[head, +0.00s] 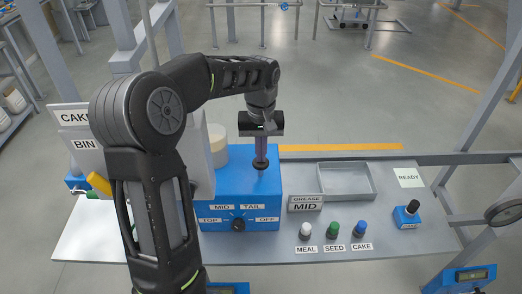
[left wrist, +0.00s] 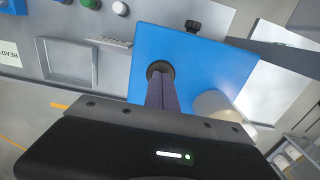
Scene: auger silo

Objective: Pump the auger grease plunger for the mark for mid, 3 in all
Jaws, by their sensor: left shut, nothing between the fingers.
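The grease plunger shows as a round black cap (head: 261,165) on top of the blue box (head: 262,205). In the left wrist view the black cap (left wrist: 160,68) sits right at the fingertips. My left gripper (head: 261,157) points straight down over the cap with its fingers shut and empty. The tips are at or just above the cap; I cannot tell whether they press it. The grey "GREASE MID" sign (head: 305,204) stands right of the box. A black selector knob (head: 238,225) on the box front sits among MID, TAIL, TOP and OFF labels. My right gripper is out of view.
White (head: 306,231), green (head: 332,229) and blue (head: 360,229) buttons line the front. An empty grey tray (head: 346,181) lies behind them. A blue block with a black knob (head: 413,207) stands far right. A cream cylinder (head: 217,150) stands behind the box's left side.

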